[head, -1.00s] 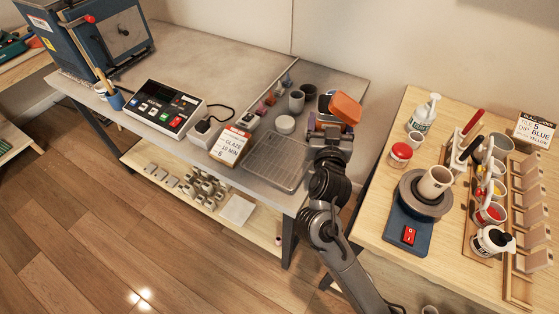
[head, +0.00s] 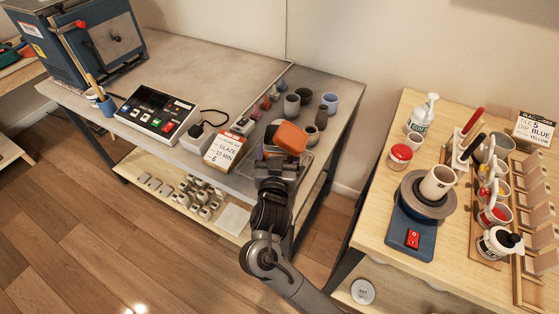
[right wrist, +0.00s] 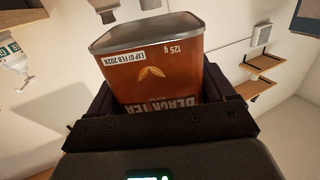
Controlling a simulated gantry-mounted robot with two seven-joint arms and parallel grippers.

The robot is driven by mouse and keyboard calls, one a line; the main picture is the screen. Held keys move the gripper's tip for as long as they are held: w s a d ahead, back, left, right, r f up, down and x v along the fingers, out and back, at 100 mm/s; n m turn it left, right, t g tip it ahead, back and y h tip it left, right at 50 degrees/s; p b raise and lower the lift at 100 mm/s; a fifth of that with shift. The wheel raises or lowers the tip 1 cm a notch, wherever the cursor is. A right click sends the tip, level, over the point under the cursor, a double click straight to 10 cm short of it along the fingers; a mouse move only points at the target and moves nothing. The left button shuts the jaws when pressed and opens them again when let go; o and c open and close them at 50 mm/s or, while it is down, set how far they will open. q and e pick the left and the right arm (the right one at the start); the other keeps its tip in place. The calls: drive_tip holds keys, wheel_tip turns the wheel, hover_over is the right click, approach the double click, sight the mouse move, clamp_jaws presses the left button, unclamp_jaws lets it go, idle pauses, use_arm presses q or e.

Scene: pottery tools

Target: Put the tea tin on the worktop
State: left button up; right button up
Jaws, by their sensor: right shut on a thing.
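The orange-brown tea tin (head: 291,138) is held in my right gripper (head: 278,158), above the front right part of the grey worktop (head: 213,68). In the right wrist view the tin (right wrist: 160,70) sits between the jaws, with its "BLACK TEA" label upside down and its metal end toward the top of the picture. The jaws are shut on it. The tin looks tilted in the head view. I cannot tell whether it touches anything below. My left gripper is not in view.
A wire tray (head: 247,166) lies under my right gripper, partly hidden. Several cups, including a pale blue one (head: 330,103), stand behind the tin. A wooden table (head: 378,225) stands at right.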

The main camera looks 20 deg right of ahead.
drive_tip(key=shift+f+b, duration=0.45)
drive_tip(key=shift+f, duration=1.2)
drive_tip(key=shift+f, duration=0.15)
drive_tip(key=o, duration=1.6)
drive_tip(key=shift+s, duration=0.15)
drive_tip(key=p+v, duration=0.2)
drive_tip(key=v, duration=0.9)
drive_tip(key=shift+s+a, duration=0.25)
drive_tip(key=shift+s, duration=0.05)
